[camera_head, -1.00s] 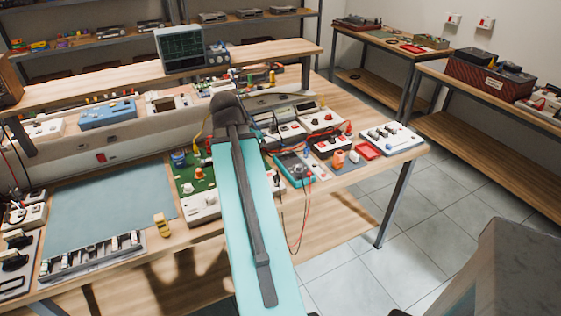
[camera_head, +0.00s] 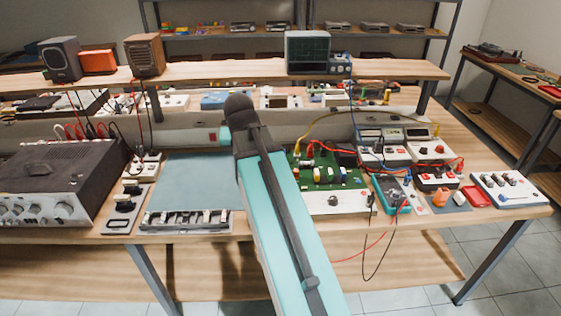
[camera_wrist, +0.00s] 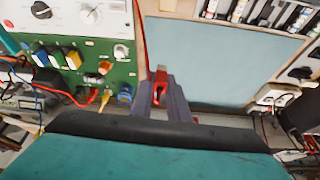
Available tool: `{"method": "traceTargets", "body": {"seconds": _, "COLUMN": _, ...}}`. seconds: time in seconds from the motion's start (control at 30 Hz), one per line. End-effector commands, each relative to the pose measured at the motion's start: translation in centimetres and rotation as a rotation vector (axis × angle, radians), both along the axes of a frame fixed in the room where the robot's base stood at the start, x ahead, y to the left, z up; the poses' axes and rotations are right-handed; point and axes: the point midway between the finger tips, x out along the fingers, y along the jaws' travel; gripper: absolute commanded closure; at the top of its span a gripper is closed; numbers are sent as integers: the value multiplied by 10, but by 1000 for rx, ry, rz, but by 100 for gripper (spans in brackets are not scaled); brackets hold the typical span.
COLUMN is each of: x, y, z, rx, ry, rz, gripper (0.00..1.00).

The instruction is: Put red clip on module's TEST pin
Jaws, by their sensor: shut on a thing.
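The red clip (camera_wrist: 159,88) is between the fingers of my gripper (camera_wrist: 160,91) in the wrist view, with a red lead running up from it. My gripper is shut on it. The green module (camera_wrist: 105,55) lies to the left there, apart from the clip. In the head view the module (camera_head: 328,180) is just right of my arm, and its pale front strip carries a knob. My arm hides my gripper and the clip there. I cannot make out a TEST label or pin.
A blue-grey mat (camera_head: 190,180) lies left of my arm, with a parts tray (camera_head: 185,221) in front of it. A teal meter (camera_head: 391,194) stands right of the module, with red and black leads hanging over the bench edge. A large amplifier (camera_head: 60,185) fills the bench's left.

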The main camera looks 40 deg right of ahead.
Motion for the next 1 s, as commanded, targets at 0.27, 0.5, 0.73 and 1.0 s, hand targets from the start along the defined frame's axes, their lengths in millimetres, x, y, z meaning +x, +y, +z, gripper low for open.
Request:
{"method": "traceTargets", "body": {"seconds": 0.27, "x": 39, "y": 93, "z": 9, "rx": 1, "ry": -2, "rz": 286, "gripper": 100}}
{"method": "traceTargets", "body": {"seconds": 0.5, "x": 58, "y": 169, "z": 17, "rx": 0, "ry": 0, "rz": 509, "gripper": 100}}
{"method": "traceTargets", "body": {"seconds": 0.73, "x": 63, "y": 206, "z": 20, "rx": 0, "ry": 0, "rz": 615, "gripper": 100}}
{"method": "traceTargets", "body": {"seconds": 1.0, "x": 64, "y": 209, "z": 21, "rx": 0, "ry": 0, "rz": 627, "gripper": 100}}
